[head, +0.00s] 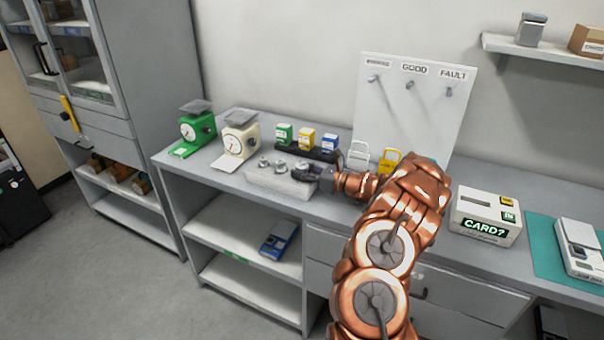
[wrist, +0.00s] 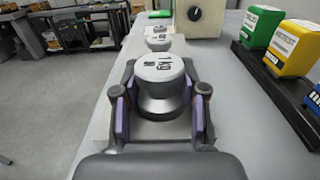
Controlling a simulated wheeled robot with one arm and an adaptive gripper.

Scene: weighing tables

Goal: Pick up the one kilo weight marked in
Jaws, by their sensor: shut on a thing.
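A grey one kilo weight (wrist: 158,68) with dark "1 KG" lettering on its top sits between the purple-padded fingers of my gripper (wrist: 159,110) in the wrist view. The fingers are shut around its sides. It stands upright over the pale weight block (head: 262,181); whether it touches the block cannot be told. In the head view my gripper (head: 318,178) is at the right end of this block and partly hides the weight. Smaller grey weights (head: 264,162) stand farther left on the block; they also show beyond the held one in the wrist view (wrist: 158,40).
A green scale (head: 190,130) and a cream scale (head: 238,138) stand left. Green, yellow and blue boxes (head: 306,139) stand in a black rack behind the block. Padlocks (head: 359,155), an upright hook board (head: 420,110) and a "CARD?" box (head: 485,215) are to the right.

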